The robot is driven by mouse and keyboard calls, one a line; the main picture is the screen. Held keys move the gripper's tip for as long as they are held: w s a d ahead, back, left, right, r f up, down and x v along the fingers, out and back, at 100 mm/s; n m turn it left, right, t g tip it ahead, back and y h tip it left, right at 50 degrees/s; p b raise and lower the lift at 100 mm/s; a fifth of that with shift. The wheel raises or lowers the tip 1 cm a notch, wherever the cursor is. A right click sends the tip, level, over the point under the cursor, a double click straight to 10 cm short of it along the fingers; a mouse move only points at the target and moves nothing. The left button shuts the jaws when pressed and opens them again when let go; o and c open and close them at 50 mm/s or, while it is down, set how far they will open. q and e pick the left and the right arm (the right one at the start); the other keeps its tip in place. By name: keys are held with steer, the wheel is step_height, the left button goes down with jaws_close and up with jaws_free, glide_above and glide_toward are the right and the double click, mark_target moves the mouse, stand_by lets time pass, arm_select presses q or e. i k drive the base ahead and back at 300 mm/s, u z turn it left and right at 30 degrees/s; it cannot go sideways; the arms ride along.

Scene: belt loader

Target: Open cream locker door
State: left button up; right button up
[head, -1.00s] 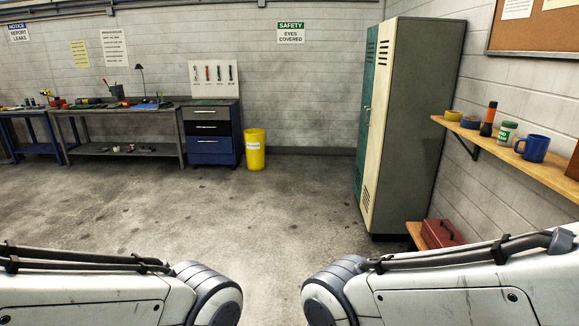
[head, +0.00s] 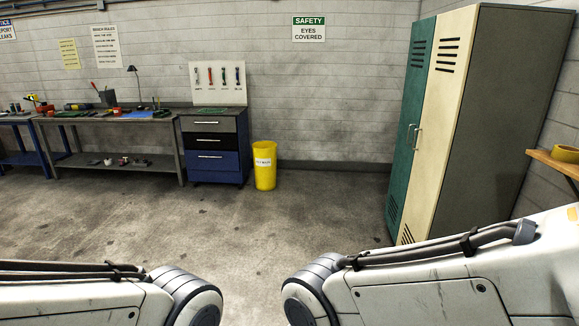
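The locker (head: 500,125) stands against the right wall with a dark grey side facing me. Its cream door (head: 440,120) is the nearer of two doors and looks shut, with vent slots at top and bottom. A metal handle (head: 416,137) shows near the cream door's far edge. The teal door (head: 406,120) beside it also looks shut. Parts of my two arms show at the bottom of the head view, and the right one hides the foot of the cream door's near side. Neither gripper is in view.
A wooden shelf (head: 558,165) with a yellow tape roll (head: 566,153) juts from the right wall near the locker. A yellow bin (head: 264,165), a drawer cabinet (head: 214,168) and a workbench (head: 110,118) line the back wall. The floor (head: 290,225) before the locker is clear.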

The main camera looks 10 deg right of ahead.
mark_target(455, 30)
steer(key=z, duration=0.15)
steer(key=i, duration=2)
steer(key=z, duration=0.75)
steer(key=i, duration=2)
steer(key=z, duration=0.6)
steer(key=i, duration=0.55)
steer(key=z, duration=0.1)
